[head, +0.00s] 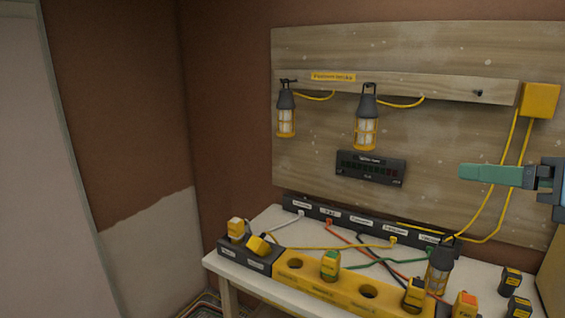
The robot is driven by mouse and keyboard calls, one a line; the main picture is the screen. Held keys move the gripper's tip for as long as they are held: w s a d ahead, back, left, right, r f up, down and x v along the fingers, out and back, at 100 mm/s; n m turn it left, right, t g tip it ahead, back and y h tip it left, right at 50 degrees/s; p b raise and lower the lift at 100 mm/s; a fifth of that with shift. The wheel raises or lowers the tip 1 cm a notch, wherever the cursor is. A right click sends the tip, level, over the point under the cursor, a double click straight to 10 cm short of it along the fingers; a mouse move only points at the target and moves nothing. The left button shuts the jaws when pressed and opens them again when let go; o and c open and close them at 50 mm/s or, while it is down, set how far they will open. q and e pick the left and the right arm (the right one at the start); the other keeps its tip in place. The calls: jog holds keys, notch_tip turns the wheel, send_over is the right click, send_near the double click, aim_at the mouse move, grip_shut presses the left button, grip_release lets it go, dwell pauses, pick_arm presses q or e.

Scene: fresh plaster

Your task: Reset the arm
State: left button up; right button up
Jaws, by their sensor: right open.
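My right gripper (470,172) comes in from the right edge, with its teal fingers pointing left in front of the wooden board. It is open and nothing shows between its fingers. It is apart from the lanterns and above the white table. Its wrist is cut off by the picture's edge. My left gripper is not in view.
Two lanterns, one left (286,115) and one right (366,122), hang from the wooden board (440,55). A third lantern (439,268) stands on the white table (247,278). A yellow holder (335,291), several tools or batteries, a dark socket strip (312,210) and loose cables crowd the table.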

jog(key=w+d+f+m, duration=0.25)
jog(key=f+m, duration=0.65)
jog(key=f, duration=0.7)
jog(key=w+d+f+m, duration=0.1)
jog(key=w+f+m, duration=0.3)
jog(key=f+m, duration=0.85)
jog(key=s+a+f+m+h, duration=0.1)
jog(key=s+f+m, duration=0.25)
jog(key=f, duration=0.65)
jog(key=s+a+f+m+h, duration=0.15)
jog(key=s+f, duration=0.25)
jog(key=f, duration=0.6)
jog(key=s+a+f+m+g+h, duration=0.1)
jog(key=s+a+f+m+g, duration=0.1)
jog(key=s+a+f+m, duration=0.2)
jog(key=s+a+f+m+g+h, duration=0.1)
jog(key=s+a+f+m, duration=0.4)
jog(key=s+f, duration=0.5)
jog(key=shift+s+m+g, duration=0.45)
jog(key=shift+s+g, duration=0.05)
jog(key=shift+s, duration=0.1)
